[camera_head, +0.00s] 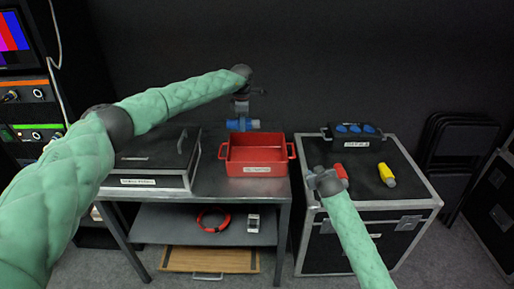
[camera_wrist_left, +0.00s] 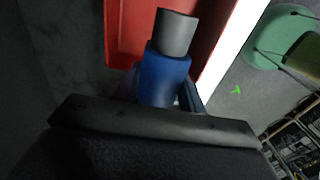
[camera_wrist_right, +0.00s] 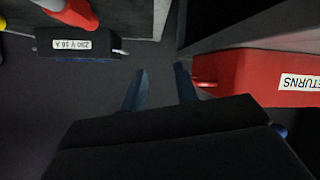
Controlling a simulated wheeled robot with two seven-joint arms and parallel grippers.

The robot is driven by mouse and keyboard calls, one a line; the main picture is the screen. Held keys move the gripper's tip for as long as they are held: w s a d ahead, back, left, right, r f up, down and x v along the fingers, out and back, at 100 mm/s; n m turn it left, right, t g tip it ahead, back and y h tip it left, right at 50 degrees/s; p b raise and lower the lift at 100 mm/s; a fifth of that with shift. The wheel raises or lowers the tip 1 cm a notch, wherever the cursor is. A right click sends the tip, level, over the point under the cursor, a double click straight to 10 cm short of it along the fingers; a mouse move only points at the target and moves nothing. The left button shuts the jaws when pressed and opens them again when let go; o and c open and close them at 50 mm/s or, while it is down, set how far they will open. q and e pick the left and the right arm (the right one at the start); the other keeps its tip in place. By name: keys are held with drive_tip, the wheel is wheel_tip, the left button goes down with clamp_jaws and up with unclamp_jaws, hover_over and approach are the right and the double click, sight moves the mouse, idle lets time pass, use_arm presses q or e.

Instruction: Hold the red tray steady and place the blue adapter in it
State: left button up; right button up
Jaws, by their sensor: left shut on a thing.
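The red tray (camera_head: 257,169) stands on the grey table; its label shows in the right wrist view, where the tray (camera_wrist_right: 262,95) is at the right. My left gripper (camera_head: 242,112) is shut on the blue adapter (camera_head: 243,125), held above the tray's back edge in the head view. In the left wrist view the adapter (camera_wrist_left: 165,78) has a grey end, with the red tray (camera_wrist_left: 128,35) behind it. My right gripper (camera_wrist_right: 160,88) is open and empty, beside the tray's handle (camera_wrist_right: 207,84) and apart from it. In the head view it is right of the tray.
A black lidded case (camera_head: 150,160) lies left of the tray. A road case (camera_head: 388,208) at the right bears a black power box (camera_head: 354,134), a red connector (camera_head: 341,171) and a yellow connector (camera_head: 386,175). A red cable coil (camera_head: 213,221) lies on the lower shelf.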

drive_tip(key=w+a+r+n+g+y, duration=0.2)
drive_tip(key=w+a+r+n+g, duration=0.15)
drive_tip(key=w+a+r, duration=0.5)
wheel_tip(320, 180, up, 2)
drive_tip(key=n+g+h, duration=0.2)
drive_tip(key=n+g, duration=0.7)
drive_tip(key=n, duration=0.2)
hover_over(257, 176)
drive_tip(key=shift+w, duration=0.2)
drive_tip(key=shift+s+f, duration=0.1)
drive_tip(key=shift+f, duration=0.1)
wheel_tip(257, 176, down, 12)
drive_tip(key=shift+r, duration=0.25)
drive_tip(key=shift+c, duration=0.2)
clamp_jaws()
